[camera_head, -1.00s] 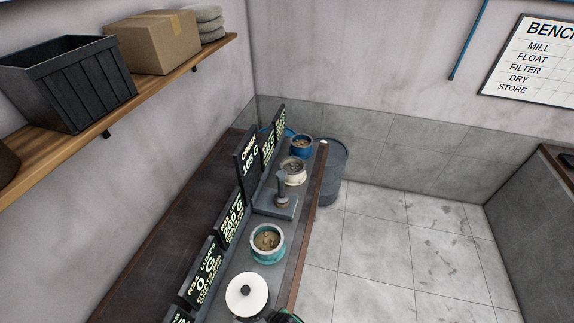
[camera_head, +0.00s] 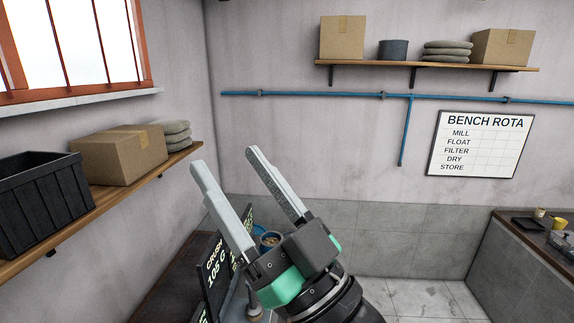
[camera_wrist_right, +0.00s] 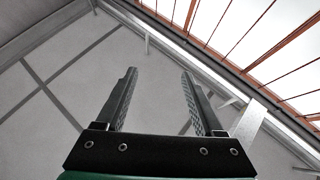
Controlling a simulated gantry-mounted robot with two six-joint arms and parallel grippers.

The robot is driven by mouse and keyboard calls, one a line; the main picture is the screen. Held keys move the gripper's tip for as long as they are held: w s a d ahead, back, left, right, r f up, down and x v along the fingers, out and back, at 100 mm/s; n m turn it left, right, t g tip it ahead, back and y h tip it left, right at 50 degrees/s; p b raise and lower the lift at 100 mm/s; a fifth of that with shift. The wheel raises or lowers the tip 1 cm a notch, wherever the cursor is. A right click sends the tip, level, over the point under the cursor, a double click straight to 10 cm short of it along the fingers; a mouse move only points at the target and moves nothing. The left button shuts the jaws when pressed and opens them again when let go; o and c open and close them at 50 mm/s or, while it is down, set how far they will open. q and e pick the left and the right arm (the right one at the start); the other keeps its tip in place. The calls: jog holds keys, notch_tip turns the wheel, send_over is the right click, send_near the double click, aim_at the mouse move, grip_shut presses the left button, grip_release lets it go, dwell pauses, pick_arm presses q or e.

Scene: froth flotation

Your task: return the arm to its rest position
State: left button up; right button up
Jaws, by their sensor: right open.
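My right gripper (camera_head: 228,172) is raised in front of the head camera, above the bench (camera_head: 168,290). Its two long grey fingers point up and are spread apart with nothing between them. In the right wrist view, the fingers (camera_wrist_right: 160,85) are also apart and empty, with the ceiling and a window behind them. The gripper and wrist hide much of the bench. My left gripper is in neither view.
A sign reading CRUSH 105 G (camera_head: 215,275) stands on the bench beside the gripper, with a blue pot (camera_head: 270,240) behind. A wall shelf (camera_head: 100,205) at left holds a dark crate (camera_head: 45,200) and a cardboard box (camera_head: 118,158). Open floor (camera_head: 425,298) lies to the right.

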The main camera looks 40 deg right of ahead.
jog(key=s+d+r+t, duration=0.1)
jog(key=s+r+t, duration=0.1)
jog(key=s+r, duration=0.2)
jog(key=shift+s+d+r, duration=0.15)
jog(key=shift+s+r, duration=0.2)
jog(key=shift+s, duration=0.8)
